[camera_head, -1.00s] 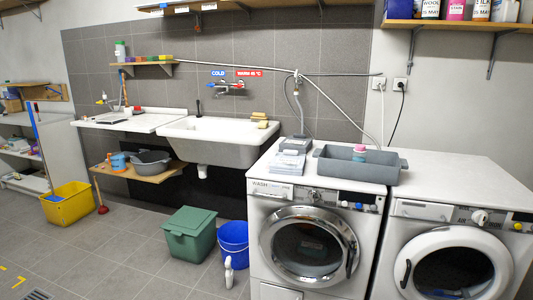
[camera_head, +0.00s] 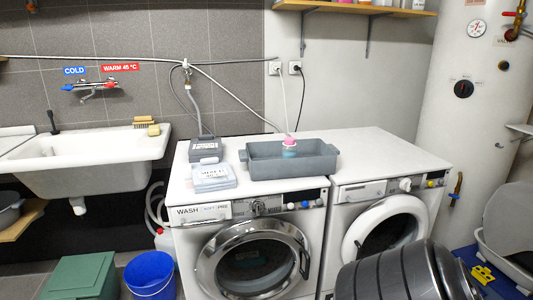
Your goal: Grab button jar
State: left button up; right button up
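The white top of the right machine (camera_head: 390,156) is clear. A white sink (camera_head: 80,165) is at left; a blue bucket (camera_head: 150,275) and green bin (camera_head: 80,280) stand on the floor. A boiler (camera_head: 470,130) stands right.

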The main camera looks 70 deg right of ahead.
aim_at(288, 152)
jog(key=z, duration=0.65)
jog(key=i, duration=1.05)
jog(key=z, duration=1.05)
